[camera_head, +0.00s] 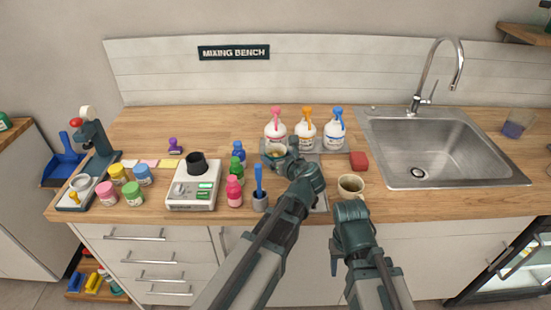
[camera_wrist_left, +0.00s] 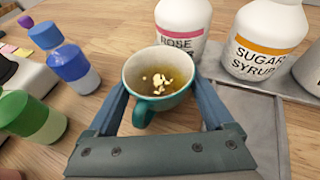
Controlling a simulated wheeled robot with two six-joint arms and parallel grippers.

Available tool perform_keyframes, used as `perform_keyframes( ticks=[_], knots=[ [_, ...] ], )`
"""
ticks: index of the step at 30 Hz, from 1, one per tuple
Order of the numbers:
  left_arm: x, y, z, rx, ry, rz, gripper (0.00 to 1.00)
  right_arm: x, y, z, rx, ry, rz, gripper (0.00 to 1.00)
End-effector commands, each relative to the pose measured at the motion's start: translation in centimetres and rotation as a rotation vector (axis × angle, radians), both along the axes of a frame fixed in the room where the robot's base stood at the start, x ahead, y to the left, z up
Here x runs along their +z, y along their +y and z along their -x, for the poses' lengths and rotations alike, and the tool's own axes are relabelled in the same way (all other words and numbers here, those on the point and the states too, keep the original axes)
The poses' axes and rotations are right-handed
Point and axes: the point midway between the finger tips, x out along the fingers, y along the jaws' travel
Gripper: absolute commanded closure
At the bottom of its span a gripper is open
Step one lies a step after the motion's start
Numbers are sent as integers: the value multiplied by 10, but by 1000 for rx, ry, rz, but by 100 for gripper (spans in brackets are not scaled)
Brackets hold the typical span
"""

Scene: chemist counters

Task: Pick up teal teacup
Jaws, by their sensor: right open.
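The teal teacup (camera_wrist_left: 158,85) is between the two fingers of my left gripper (camera_wrist_left: 160,100) in the left wrist view. Its handle points toward the gripper, and yellowish liquid with pale bits shows inside. The fingers lie against both sides of the cup. In the head view the cup (camera_head: 275,150) is partly hidden by my left gripper (camera_head: 280,154), in front of the pink-labelled bottle. Its base is hidden, so I cannot tell whether it touches the surface. My right gripper (camera_head: 350,205) is open at the counter's front edge, fingertips mostly hidden, beside another cup (camera_head: 351,184).
Rose (camera_wrist_left: 182,22), sugar (camera_wrist_left: 262,40) and blue-pump (camera_head: 334,132) syrup bottles stand close behind on a grey tray (camera_wrist_left: 250,115). Blue (camera_wrist_left: 72,66) and green (camera_wrist_left: 30,115) bottles stand left. A scale (camera_head: 190,190), red sponge (camera_head: 358,161) and sink (camera_head: 425,150) are nearby.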

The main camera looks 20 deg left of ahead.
Motion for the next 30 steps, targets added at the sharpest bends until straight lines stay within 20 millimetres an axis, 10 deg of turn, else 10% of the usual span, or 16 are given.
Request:
perform_keyframes(
  ticks=[7,30],
  knots=[
    [0,0,0,0,0,0,90,0,0,0,0,0,0,50],
    [14,-1,1,2,0,-1,90,14,0,0,0,0,0,50]
  ],
)
